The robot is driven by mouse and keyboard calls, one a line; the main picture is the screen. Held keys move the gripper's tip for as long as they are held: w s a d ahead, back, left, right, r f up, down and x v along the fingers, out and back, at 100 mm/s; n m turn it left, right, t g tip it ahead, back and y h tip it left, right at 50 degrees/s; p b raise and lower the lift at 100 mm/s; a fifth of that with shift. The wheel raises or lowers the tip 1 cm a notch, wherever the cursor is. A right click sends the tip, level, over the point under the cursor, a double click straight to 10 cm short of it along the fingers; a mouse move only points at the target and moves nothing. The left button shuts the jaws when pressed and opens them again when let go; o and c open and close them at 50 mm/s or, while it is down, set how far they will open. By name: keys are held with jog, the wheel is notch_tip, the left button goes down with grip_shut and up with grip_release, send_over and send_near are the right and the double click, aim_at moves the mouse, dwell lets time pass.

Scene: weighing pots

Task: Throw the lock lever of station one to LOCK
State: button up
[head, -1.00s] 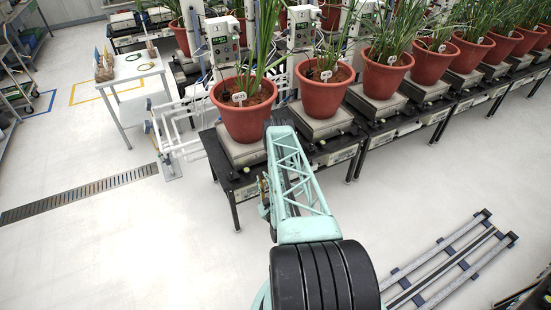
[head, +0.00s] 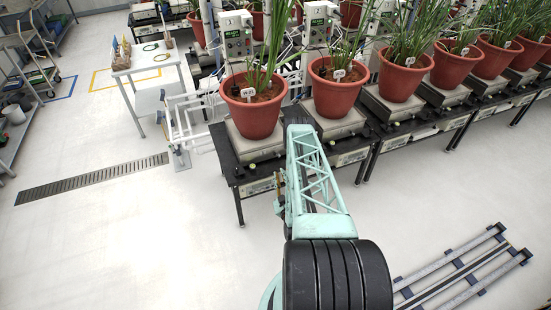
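The nearest potted plant, in a terracotta pot (head: 252,108) with a white tag, stands on a scale plate at the left end of the bench row (head: 232,165). A small yellow-green knob (head: 252,166) shows on the dark front edge below it. I cannot make out a lock lever or a LOCK marking, nor which station is number one. My mint-green lattice arm reaches up the picture, its far end in front of the gap between the first and second pots. My gripper cannot be made out; the arm hides whatever is beyond its end.
More pots on scales, such as the second pot (head: 337,88), run off to the right. Grey control boxes (head: 236,36) stand behind. A white pipe frame (head: 185,125) is left of the bench, near a white side table (head: 150,62). Metal rails (head: 465,270) lie right; open floor is front left.

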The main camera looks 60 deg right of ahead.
jog(key=shift+b+x, duration=0.8)
jog(key=shift+b, duration=2.05)
jog(key=shift+w+d+f+b, duration=0.1)
jog(key=shift+w+d+b, duration=0.35)
jog(key=shift+b, duration=3.35)
jog(key=shift+b+x, duration=1.3)
jog(key=shift+b, duration=2.5)
jog(key=shift+b+x, duration=0.95)
jog(key=shift+x, duration=3.25)
grip_shut()
